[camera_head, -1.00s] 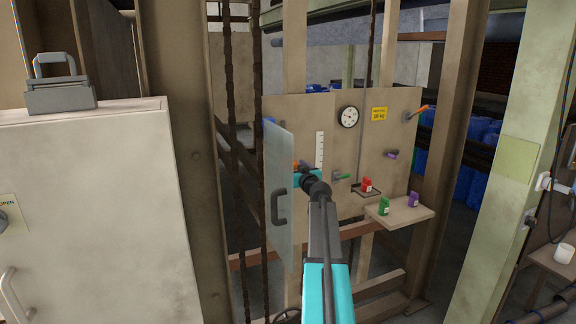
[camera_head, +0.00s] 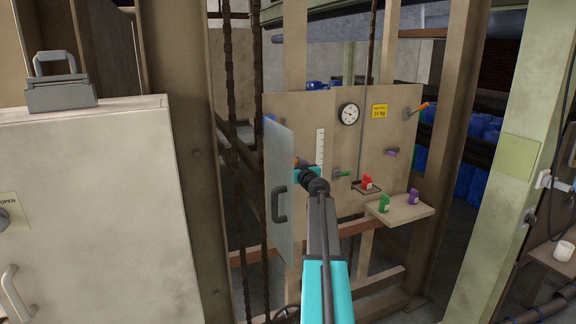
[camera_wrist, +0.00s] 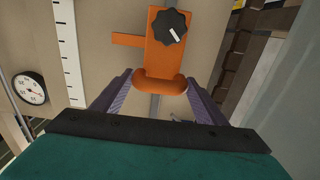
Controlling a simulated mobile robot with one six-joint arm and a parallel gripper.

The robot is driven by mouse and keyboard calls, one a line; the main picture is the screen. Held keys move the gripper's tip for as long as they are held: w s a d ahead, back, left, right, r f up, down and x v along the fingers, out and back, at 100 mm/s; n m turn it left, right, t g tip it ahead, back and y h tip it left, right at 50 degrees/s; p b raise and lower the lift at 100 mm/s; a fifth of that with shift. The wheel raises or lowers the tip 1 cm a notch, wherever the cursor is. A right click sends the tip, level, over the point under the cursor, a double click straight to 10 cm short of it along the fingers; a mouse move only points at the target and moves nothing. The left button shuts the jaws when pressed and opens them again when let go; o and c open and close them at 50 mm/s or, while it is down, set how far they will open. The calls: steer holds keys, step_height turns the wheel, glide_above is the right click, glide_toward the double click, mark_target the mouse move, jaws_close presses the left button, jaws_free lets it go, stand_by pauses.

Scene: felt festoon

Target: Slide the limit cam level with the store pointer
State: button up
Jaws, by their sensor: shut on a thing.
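The limit cam is an orange block (camera_wrist: 163,55) with a black knob (camera_wrist: 170,27) on a narrow grey vertical rail in the wrist view. Its flat orange arm points left towards a white scale (camera_wrist: 68,50) and stops short of it. My gripper (camera_wrist: 160,88) has its purple fingers on either side of the cam's rounded orange end and is shut on it. In the head view, my gripper (camera_head: 306,174) hides most of the cam, and only an orange bit (camera_head: 297,162) shows beside the scale (camera_head: 320,147). I cannot make out the store pointer in either view.
An open clear door (camera_head: 279,200) with a dark handle stands just left of my arm. Right on the panel are a dial (camera_head: 348,114), a green-handled lever (camera_head: 343,174) and an orange-handled lever (camera_head: 418,109). A small shelf (camera_head: 405,212) holds green and purple blocks; a red one sits nearby.

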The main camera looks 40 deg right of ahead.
steer(key=shift+w+a+f+b, duration=0.1)
steer(key=shift+f+b, duration=1.55)
steer(key=shift+b, duration=1.2)
steer(key=shift+a+f+b, duration=0.1)
steer(key=shift+f+b, duration=1.5)
steer(key=shift+b, duration=1.25)
steer(key=shift+r, duration=0.1)
steer(key=o, duration=1.5)
steer(key=shift+d, duration=0.1)
steer(key=shift+b+v, duration=1.5)
steer(key=shift+v, duration=5.5)
steer(key=shift+d, duration=0.1)
